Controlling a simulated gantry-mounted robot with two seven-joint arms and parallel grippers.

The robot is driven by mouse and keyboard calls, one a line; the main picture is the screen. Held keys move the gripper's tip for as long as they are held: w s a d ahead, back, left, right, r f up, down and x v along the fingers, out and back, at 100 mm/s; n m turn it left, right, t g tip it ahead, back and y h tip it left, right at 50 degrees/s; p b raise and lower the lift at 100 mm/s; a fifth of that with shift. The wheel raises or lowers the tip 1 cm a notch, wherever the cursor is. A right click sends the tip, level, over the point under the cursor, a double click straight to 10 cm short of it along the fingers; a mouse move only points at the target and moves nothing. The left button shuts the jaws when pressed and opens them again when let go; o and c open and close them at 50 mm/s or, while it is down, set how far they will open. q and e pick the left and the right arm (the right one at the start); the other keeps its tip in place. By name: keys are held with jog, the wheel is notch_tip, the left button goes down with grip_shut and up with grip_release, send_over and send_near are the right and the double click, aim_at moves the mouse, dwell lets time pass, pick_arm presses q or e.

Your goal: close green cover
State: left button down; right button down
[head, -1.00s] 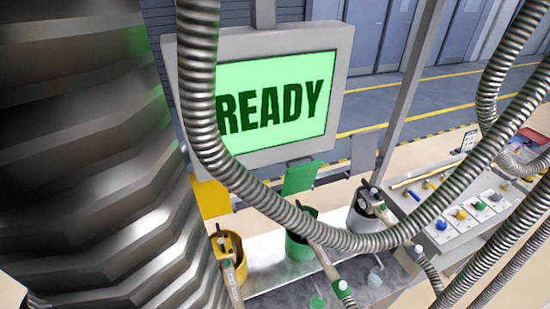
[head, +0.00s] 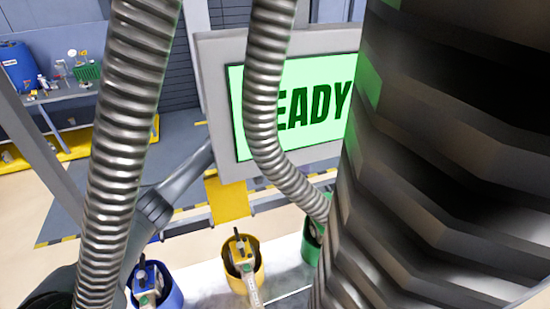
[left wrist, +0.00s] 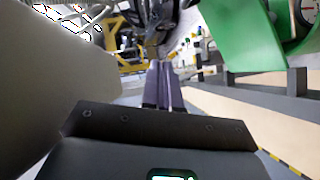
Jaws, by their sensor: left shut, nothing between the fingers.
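The green cover shows only as a narrow green edge (head: 329,198) in the head view, mostly hidden behind a large ribbed column. The green container (head: 310,244) below it is also partly hidden. In the left wrist view, a broad green plate (left wrist: 243,32) stands at upper right, beside a round green body (left wrist: 291,30) with a dial. I cannot tell for sure if that plate is the cover. My left gripper (left wrist: 164,68) is shut and empty, its fingers together, left of the plate and apart from it in the picture. My right gripper is not in view.
A yellow container (head: 241,262) and a blue container (head: 170,290) stand left of the green one. A screen (head: 315,115) stands behind. Ribbed hoses (head: 262,95) hang across the view.

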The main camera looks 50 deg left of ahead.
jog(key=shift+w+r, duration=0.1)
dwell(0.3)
